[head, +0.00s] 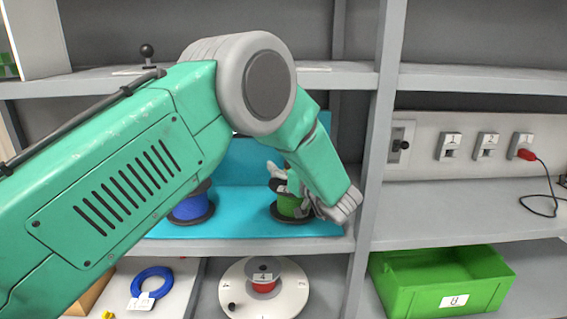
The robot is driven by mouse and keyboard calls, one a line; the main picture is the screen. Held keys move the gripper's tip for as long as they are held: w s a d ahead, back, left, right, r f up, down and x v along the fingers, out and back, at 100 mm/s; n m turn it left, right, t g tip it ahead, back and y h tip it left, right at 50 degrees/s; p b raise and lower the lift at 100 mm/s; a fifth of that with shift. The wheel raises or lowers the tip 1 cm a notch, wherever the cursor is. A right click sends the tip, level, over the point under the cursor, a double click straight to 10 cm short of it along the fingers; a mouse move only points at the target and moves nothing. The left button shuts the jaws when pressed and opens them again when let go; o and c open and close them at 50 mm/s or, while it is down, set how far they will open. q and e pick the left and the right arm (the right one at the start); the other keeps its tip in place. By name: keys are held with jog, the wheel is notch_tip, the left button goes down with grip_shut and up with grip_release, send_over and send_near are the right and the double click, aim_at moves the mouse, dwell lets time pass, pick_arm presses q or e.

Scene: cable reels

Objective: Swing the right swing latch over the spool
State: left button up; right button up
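A green spool (289,206) with dark flanges stands on a turquoise stand (240,198) on the middle shelf. A blue spool (190,209) stands to its left, partly behind my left arm. My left forearm reaches down in front of the stand. Grey parts of my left gripper (312,203) show at the green spool's right side. The fingers are mostly hidden, so I cannot tell whether they are open or touch anything. A small pale grey piece (275,170) shows above the green spool; I cannot tell whether it is a latch. No right swing latch is clearly visible. My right gripper is out of view.
A grey shelf post (377,150) stands just right of my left wrist. A green bin (420,290), a white disc with a red spool (264,285) and a blue ring (152,282) are below. A socket panel with a red plug (526,154) is at right.

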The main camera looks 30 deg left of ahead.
pick_arm(q)
jog(key=shift+r, duration=0.15)
jog(key=shift+w+d, duration=0.1)
jog(key=shift+w, duration=0.05)
jog(key=shift+d, duration=0.1)
jog(key=v, duration=1.1)
jog(key=shift+d, duration=0.25)
jog(key=shift+d, duration=0.1)
